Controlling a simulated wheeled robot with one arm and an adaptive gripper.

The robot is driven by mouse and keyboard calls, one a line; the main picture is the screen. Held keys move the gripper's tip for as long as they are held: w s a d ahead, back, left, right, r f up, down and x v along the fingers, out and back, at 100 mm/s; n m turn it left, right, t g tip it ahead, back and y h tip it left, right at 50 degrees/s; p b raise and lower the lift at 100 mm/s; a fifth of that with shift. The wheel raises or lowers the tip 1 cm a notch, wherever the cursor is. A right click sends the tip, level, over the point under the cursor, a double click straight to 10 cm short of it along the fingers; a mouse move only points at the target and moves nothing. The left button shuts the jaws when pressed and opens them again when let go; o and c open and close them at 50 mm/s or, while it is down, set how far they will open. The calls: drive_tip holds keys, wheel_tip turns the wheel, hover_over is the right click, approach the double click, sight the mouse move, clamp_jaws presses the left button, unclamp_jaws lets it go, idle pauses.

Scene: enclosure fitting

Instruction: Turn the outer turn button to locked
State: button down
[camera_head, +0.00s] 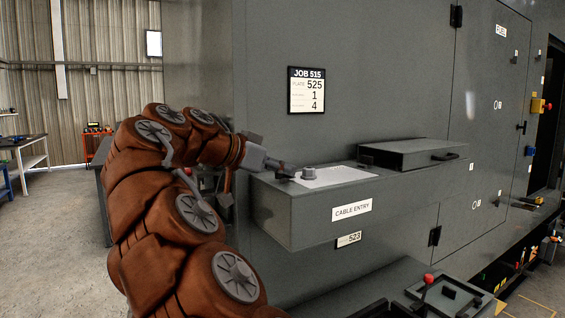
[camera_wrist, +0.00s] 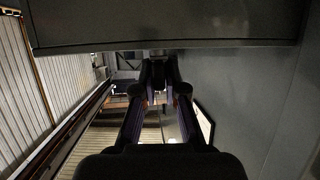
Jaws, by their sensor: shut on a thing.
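A grey cable entry box (camera_head: 272,215) juts from the enclosure wall, with a pale plate (camera_head: 340,176) on its top. A round grey fitting (camera_head: 309,172) stands on the plate. My gripper (camera_head: 286,172) reaches in from the left and is shut at the left end of the plate, on what looks like the small dark outer turn button. The fingers mostly hide the button, so its angle cannot be told. A small dark piece, perhaps another turn button (camera_head: 366,160), sits at the plate's far right. In the wrist view my gripper's fingers (camera_wrist: 160,72) come close together.
A dark lid or drawer with a handle (camera_head: 415,153) lies on the box to the right of the plate. The enclosure wall rises close behind, with a job sign (camera_head: 306,90). A panel with a red knob (camera_head: 428,280) stands low in front. The floor at left is open.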

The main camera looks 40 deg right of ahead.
drive_tip(key=shift+r+m+g+p, duration=0.1)
drive_tip(key=shift+m+g+p, duration=0.5)
drive_tip(key=shift+m+g, duration=0.2)
drive_tip(key=c, duration=1.2)
unclamp_jaws()
drive_tip(key=shift+c, duration=0.2)
drive_tip(key=shift+b, duration=0.3)
